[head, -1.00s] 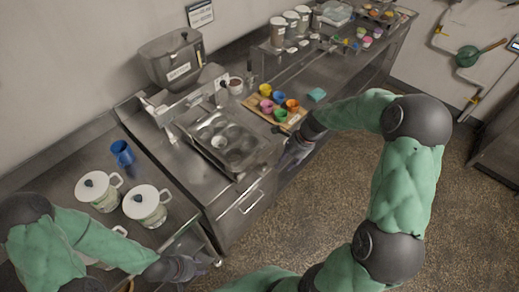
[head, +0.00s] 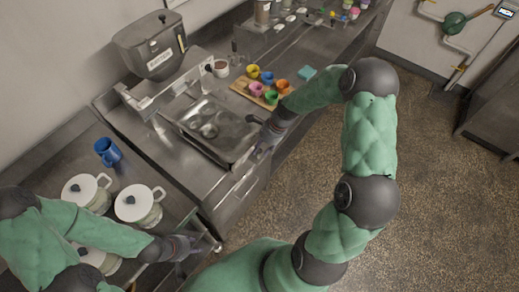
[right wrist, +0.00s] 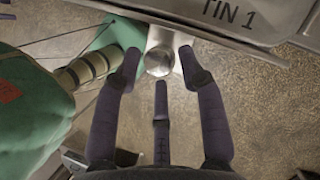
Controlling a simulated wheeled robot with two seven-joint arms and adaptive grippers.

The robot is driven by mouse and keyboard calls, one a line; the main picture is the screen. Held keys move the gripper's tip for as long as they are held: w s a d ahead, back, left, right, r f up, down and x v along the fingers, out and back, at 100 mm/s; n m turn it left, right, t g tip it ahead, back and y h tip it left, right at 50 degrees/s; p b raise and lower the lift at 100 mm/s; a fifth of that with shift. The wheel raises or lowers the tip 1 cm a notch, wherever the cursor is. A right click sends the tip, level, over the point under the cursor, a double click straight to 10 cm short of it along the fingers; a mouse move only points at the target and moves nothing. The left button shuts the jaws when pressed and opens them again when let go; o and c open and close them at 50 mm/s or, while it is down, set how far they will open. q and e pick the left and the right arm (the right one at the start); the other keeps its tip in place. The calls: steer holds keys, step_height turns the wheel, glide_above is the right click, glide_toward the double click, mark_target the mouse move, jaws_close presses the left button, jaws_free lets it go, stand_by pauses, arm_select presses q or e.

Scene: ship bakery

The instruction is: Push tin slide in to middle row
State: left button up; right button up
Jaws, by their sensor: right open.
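The metal tin slide (head: 237,132) lies in the steel counter unit in the head view, with a few round hollows showing toward its left side. In the right wrist view a metal plate marked TIN 1 (right wrist: 228,15) runs along the top, with a round metal knob (right wrist: 158,63) below it. My right gripper (right wrist: 158,72) is open, its fingers spread around the knob; contact is unclear. In the head view it is at the slide's right front side (head: 267,140). My left gripper (head: 190,245) is low at the left, by the side counter; its jaws are too small to read.
A hopper (head: 150,45) stands behind the slide. A wooden board (head: 254,93) with several coloured cups lies right of it. Lidded white pots (head: 137,203) and a blue mug (head: 107,152) stand on the left counter. The floor (head: 430,190) at right is clear.

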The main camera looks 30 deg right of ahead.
steer(key=shift+x, duration=0.8)
jaws_close()
steer(key=shift+w+a, duration=0.1)
steer(key=shift+w, duration=0.05)
